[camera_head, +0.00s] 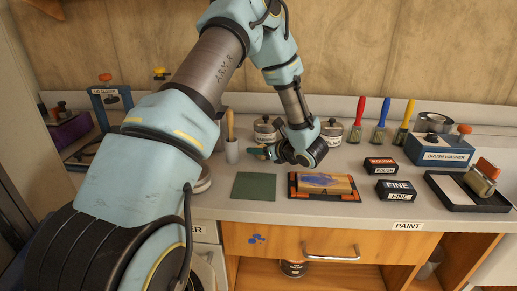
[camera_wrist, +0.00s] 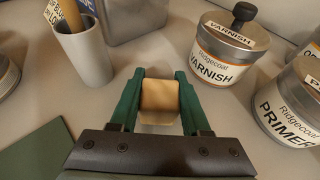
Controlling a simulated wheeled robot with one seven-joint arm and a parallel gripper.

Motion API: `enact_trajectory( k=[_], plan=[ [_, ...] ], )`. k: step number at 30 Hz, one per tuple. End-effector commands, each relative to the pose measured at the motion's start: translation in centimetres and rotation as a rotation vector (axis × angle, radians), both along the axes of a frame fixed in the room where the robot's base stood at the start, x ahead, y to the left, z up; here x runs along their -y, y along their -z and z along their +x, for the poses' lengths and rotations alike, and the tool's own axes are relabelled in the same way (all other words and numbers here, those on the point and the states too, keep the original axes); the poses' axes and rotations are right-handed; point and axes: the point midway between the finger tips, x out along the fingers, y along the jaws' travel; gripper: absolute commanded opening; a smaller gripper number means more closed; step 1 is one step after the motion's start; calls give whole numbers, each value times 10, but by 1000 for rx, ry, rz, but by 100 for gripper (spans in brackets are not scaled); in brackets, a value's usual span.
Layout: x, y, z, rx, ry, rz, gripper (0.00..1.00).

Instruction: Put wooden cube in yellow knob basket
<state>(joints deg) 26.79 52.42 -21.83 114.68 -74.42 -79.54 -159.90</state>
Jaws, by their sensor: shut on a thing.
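My gripper (camera_wrist: 160,92) is shut on a small wooden cube (camera_wrist: 160,103), held between its two green fingers in the wrist view. In the head view, my gripper (camera_head: 258,152) is low over the counter, between a grey cup and the varnish can; the cube cannot be made out there. I cannot make out a yellow knob basket in either view. A small yellow knob-like thing (camera_head: 160,73) shows at the back left behind my arm, and what is below it is hidden.
The varnish can (camera_wrist: 220,52) and primer can (camera_wrist: 290,100) stand right of my gripper. The grey cup (camera_wrist: 84,55) with a wooden handle stands left. A green mat (camera_head: 254,187), a tray with a blue-painted board (camera_head: 325,186) and sanding blocks (camera_head: 398,190) lie in front.

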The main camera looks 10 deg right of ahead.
Motion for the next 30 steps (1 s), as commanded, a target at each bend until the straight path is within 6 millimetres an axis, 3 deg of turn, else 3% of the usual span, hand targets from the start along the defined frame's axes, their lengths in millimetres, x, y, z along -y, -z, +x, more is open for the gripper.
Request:
enact_trajectory(
  k=[2, 3, 11, 22, 30],
  plan=[
    [0, 3, 0, 0, 0, 0, 0],
    [0, 3, 0, 0, 0, 0, 48],
    [0, 2, 0, 0, 0, 0, 77],
    [0, -4, 0, -1, 0, -1, 77],
    [26, -18, -42, 3, 5, -3, 77]
  ],
)
